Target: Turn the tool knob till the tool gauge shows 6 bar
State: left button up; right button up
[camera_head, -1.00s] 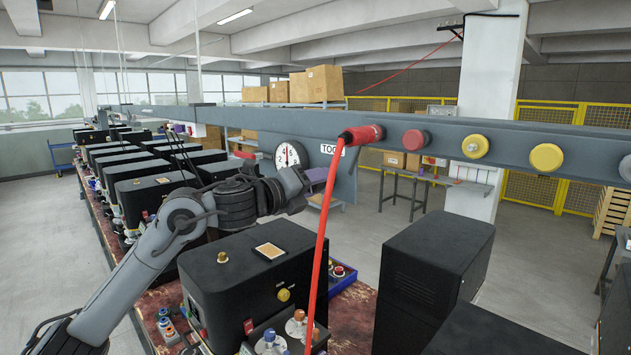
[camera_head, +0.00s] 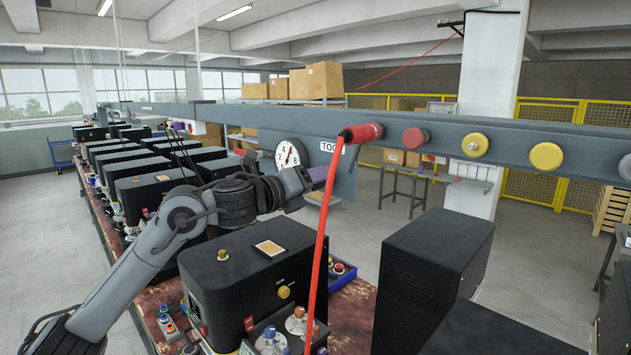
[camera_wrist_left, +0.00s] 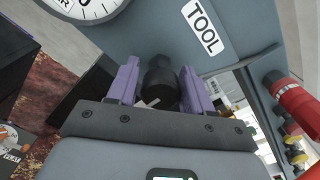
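The tool gauge (camera_head: 290,154) is a round white dial on the grey panel beside the TOOL label (camera_head: 332,148). Its needle points up and a little to the right; the exact reading is too small to tell. In the left wrist view only the edge of the gauge (camera_wrist_left: 84,6) shows. The black tool knob (camera_wrist_left: 161,82) sits below it, between the purple fingers of my left gripper (camera_wrist_left: 160,84), which look shut on it. In the head view my left gripper (camera_head: 314,178) is at the panel and the knob is hidden behind it. My right gripper is not in view.
A red handle (camera_head: 362,133) with a red hose stands right of the label on the grey beam (camera_head: 450,130). Black machines (camera_head: 250,280) stand below the arm.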

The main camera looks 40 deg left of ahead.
pick_arm(q)
jog(key=shift+o, duration=1)
jog(key=shift+s, duration=0.1)
jog(key=s+a+b, duration=0.1)
jog(key=s+b, duration=0.3)
jog(key=s, duration=0.6)
jog(key=shift+s, duration=0.3)
